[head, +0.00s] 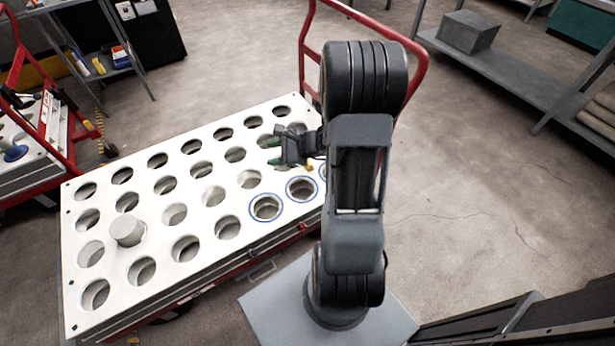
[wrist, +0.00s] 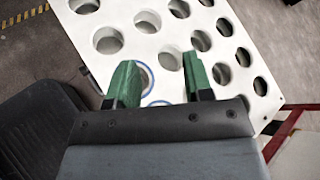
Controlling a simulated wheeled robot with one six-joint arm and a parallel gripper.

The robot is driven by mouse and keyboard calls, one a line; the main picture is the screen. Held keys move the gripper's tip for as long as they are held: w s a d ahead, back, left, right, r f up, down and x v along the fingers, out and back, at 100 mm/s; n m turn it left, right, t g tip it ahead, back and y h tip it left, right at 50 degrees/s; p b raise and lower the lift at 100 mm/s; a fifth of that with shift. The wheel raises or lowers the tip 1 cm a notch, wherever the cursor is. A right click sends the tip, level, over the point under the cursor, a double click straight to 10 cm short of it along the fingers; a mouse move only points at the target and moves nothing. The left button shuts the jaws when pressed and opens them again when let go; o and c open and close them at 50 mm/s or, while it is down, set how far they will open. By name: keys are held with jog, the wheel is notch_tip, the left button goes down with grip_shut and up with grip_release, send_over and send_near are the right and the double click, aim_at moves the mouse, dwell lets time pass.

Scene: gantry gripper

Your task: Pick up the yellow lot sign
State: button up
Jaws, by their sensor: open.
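A small yellow thing (head: 309,165) shows in the head view just beside my gripper, above the right part of the white panel. It is too small to tell whether it is the lot sign, and my arm may hide part of it. No yellow sign shows in the wrist view. My gripper (head: 273,152) has green fingertips and is over the panel's right half, pointing left. In the wrist view my gripper (wrist: 160,72) is open, with nothing between its fingers. My arm covers the panel's right end in the head view.
The white panel (head: 107,190) has rows of round holes and sits on a red cart. Some holes near its front right have blue rings (head: 266,207). A grey cylinder (head: 127,230) stands at its left. Another red cart is far left. Open floor (head: 470,190) lies right.

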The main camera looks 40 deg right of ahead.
jog(key=d+f+m+t+h+b, duration=0.1)
jog(key=d+f+m+h+b, duration=0.1)
jog(key=d+f+m, duration=0.3)
jog(key=s+d+f+m+t+h+b, duration=0.1)
jog(key=d+f+m+t+h+b, duration=0.1)
jog(key=d+f+m+h, duration=0.2)
jog(key=d+f+m+t+h+b, duration=0.1)
jog(key=d+f+m+h+b, duration=0.1)
jog(key=d+f+m, duration=0.3)
jog(key=shift+s+d+f+m+t+h, duration=0.1)
jog(key=shift+d+f+h, duration=0.1)
jog(key=shift+d+f, duration=0.75)
jog(key=shift+s+d+f+m+t+h, duration=0.15)
jog(key=shift+d+f, duration=0.25)
jog(key=shift+f, duration=1.2)
jog(key=shift+w+d+f+m+t+h, duration=0.1)
jog(key=shift+d+f+h, duration=0.15)
jog(key=shift+d+f, duration=0.7)
jog(key=b+x, duration=0.1)
jog(key=x, duration=0.2)
jog(key=f+x, duration=0.1)
jog(key=x, duration=0.3)
jog(key=shift+f+b, duration=0.15)
jog(key=shift+b, duration=0.25)
jog(key=shift+m+h, duration=0.25)
jog(key=shift+h, duration=0.05)
jog(key=shift+b+x, duration=0.9)
jog(key=shift+x, duration=2)
grip_shut()
